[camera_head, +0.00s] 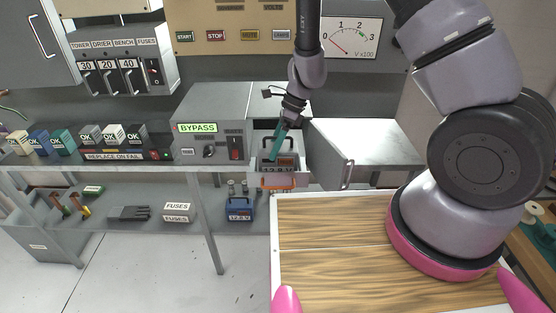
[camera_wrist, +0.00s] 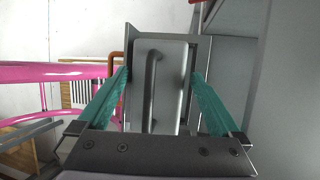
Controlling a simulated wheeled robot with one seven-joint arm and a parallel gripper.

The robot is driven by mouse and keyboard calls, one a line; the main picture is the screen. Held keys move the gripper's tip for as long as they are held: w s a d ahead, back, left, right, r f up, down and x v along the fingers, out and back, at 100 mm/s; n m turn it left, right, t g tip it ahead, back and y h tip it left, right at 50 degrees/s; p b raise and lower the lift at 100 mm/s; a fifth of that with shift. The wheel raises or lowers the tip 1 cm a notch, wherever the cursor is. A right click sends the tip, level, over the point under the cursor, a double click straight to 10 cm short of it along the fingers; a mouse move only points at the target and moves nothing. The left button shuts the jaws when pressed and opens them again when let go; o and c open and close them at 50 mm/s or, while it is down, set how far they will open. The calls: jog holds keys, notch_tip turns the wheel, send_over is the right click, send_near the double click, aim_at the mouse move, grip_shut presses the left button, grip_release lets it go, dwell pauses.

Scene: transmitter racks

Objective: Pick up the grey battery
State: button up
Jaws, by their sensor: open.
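In the wrist view the battery (camera_wrist: 172,80) is a grey block with a dark bar handle (camera_wrist: 151,90) on top. My gripper (camera_head: 278,146) is directly over it, pointing down. In the wrist view its teal fingers (camera_wrist: 160,75) are open, one on each side of the block. I cannot tell whether they touch it. In the head view a finger hides part of the battery.
An open grey door (camera_head: 332,157) stands right of the bay. The BYPASS box (camera_head: 211,125) stands left.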

jog(key=shift+a+f, duration=0.1)
jog(key=shift+f, duration=0.1)
jog(key=c, duration=1.5)
grip_shut()
jog(key=shift+r, duration=0.2)
